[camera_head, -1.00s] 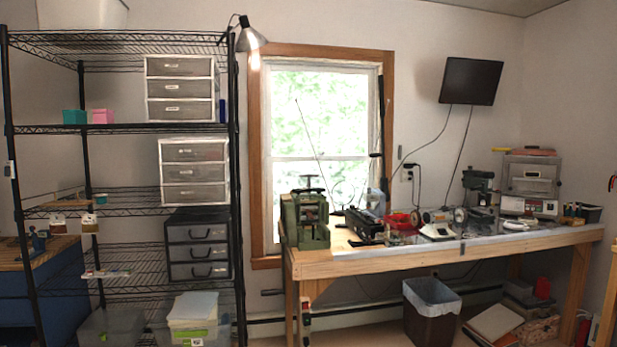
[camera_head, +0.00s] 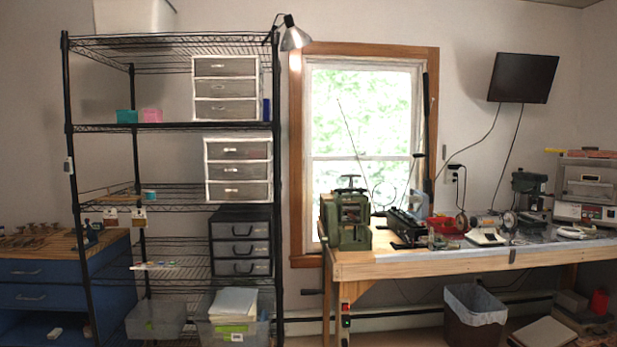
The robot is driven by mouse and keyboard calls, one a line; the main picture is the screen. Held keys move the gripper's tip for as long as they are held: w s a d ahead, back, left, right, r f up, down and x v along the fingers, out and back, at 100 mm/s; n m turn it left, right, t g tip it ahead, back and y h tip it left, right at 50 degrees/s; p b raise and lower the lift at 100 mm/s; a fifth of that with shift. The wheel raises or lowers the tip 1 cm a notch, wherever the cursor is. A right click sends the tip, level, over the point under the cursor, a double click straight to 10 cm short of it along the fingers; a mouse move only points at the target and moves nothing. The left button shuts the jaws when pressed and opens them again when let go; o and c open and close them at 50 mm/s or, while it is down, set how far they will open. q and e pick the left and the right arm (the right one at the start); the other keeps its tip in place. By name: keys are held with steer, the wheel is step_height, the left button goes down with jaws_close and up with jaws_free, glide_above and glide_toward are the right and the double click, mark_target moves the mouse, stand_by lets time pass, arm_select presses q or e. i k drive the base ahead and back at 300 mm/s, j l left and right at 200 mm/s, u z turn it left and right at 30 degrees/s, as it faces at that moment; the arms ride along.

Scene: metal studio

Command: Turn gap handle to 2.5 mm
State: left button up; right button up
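A green rolling mill (camera_head: 346,222) stands at the left end of the wooden workbench (camera_head: 400,262). A dark handle (camera_head: 350,181) sits on top of the mill; it looks like the gap handle, but its setting is too small to read. A small dark crank (camera_head: 312,292) sticks out at the bench's left end, below the top. Neither of my grippers is in view.
A black wire shelf rack (camera_head: 170,127) with drawer units stands left of the bench. A blue cabinet (camera_head: 60,300) is at far left. A bin (camera_head: 474,318) and boxes sit under the bench. Other tools crowd the bench top right of the mill.

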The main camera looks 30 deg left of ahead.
mark_target(351, 175)
steer(key=i+u, duration=0.15)
steer(key=u, duration=0.25)
steer(key=i+u, duration=0.15)
steer(key=u, duration=0.25)
steer(key=i+l+u, duration=0.15)
steer(key=u, duration=0.25)
steer(key=i+l+u, duration=0.55)
steer(key=l, duration=0.15)
steer(key=i+l, duration=0.15)
steer(key=l, duration=0.15)
steer(key=i+l+u, duration=0.15)
steer(key=l, duration=0.15)
steer(key=i+l, duration=0.15)
steer(key=l, duration=0.15)
steer(key=i+l+u, duration=0.1)
steer(key=l, duration=0.25)
steer(key=i+l, duration=0.15)
steer(key=l, duration=0.15)
steer(key=i+u, duration=0.05)
